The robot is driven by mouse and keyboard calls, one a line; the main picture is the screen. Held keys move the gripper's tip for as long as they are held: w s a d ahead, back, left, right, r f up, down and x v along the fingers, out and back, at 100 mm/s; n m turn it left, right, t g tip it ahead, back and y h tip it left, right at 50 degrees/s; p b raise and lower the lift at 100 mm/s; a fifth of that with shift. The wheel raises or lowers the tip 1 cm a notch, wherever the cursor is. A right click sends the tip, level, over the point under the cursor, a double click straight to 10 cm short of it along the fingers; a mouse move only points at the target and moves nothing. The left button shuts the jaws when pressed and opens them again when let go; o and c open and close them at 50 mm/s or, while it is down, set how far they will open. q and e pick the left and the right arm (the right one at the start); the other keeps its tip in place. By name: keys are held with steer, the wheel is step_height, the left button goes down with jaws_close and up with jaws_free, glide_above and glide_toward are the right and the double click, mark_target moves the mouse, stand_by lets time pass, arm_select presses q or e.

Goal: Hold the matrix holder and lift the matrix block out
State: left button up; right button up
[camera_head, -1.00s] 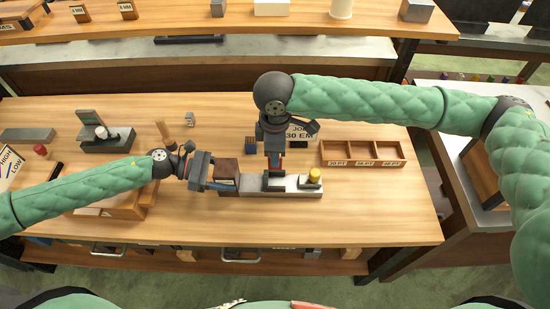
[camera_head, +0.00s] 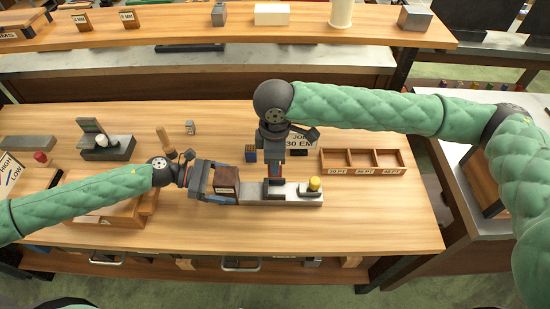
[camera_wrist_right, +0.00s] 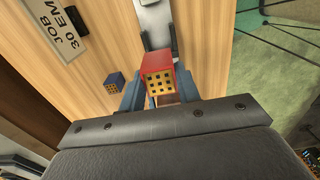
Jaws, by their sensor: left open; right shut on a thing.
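My right gripper (camera_head: 274,171) points down over the grey metal bed (camera_head: 255,196). In the right wrist view it is shut on a red block (camera_wrist_right: 158,63) whose yellow face has a grid of dark holes; this looks like the matrix block. A brown box with a dark top (camera_head: 227,177) stands at the bed's left end; it may be the matrix holder, but I cannot be sure. My left gripper (camera_head: 222,197) is open at the box's left and near side. Contact between its fingers and the box cannot be made out.
A small blue block with a grid (camera_head: 251,153) and a "JOB 30 EM" card (camera_head: 303,142) lie behind the bed. A yellow-topped piece (camera_head: 314,184) sits on its right end. A wooden tray with three compartments (camera_head: 363,161) is at right. The table front is clear.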

arm_select(q)
steer(key=shift+a, duration=0.1)
steer(key=v, duration=1.1)
steer(key=shift+a, duration=0.4)
steer(key=shift+r, duration=0.15)
